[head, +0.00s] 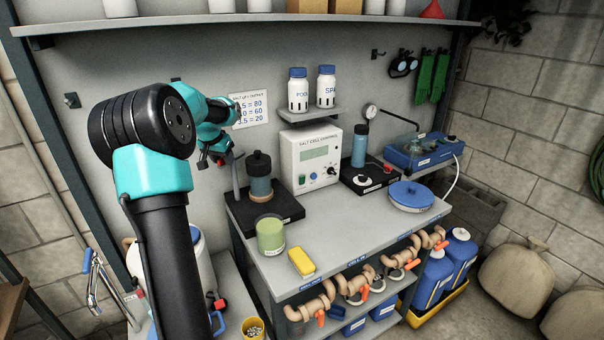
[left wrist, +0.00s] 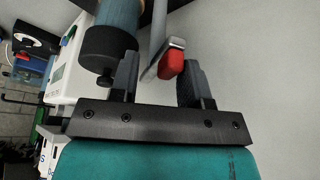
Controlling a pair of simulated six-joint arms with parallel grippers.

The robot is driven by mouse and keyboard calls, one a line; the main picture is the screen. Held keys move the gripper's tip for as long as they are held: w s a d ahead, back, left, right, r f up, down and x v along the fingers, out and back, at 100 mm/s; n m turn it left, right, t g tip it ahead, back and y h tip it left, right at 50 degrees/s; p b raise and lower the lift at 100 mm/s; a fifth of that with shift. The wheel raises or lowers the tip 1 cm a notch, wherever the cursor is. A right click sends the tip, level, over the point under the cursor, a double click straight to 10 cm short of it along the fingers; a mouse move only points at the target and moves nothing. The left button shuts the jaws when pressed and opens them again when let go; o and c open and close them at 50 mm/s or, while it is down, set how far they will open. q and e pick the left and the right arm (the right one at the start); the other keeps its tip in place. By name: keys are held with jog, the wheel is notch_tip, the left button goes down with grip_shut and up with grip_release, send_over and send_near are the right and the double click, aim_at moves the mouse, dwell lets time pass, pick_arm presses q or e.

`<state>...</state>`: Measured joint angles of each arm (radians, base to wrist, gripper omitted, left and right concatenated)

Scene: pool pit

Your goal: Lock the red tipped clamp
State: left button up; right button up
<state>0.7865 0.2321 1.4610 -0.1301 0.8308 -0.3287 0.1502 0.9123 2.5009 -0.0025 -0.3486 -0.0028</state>
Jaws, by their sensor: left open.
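The red tipped clamp shows in the left wrist view as a grey lever with a red tip (left wrist: 172,63). In the head view its grey lever (head: 237,182) stands upright beside the dark-capped filter housing (head: 259,178); its red tip is hard to separate from my gripper there. My left gripper (head: 222,150) is at the lever's top. In the left wrist view my left gripper (left wrist: 158,62) is open, with the red tip between its fingers, nearer the right one. Contact cannot be told. My right gripper is not in view.
The white meter box (head: 311,157) stands right of the filter housing. A green jar (head: 271,236) and a yellow block (head: 301,262) sit near the bench's front left. Two white bottles stand on a small shelf (head: 311,115) above. The bench's front middle is clear.

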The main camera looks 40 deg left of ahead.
pick_arm(q)
jog(key=s+d+r+n, duration=0.1)
jog(key=s+d+r, duration=0.15)
jog(key=r, duration=0.55)
jog(key=s+d+r+n, duration=0.1)
jog(key=s+d+r, duration=0.15)
jog(key=r, duration=0.55)
jog(key=w+d+f+h, duration=0.1)
jog(key=w+d+f, duration=1.7)
jog(key=shift+w+m+t+h, duration=0.3)
jog(key=shift+w+t, duration=0.05)
jog(key=shift+t, duration=0.05)
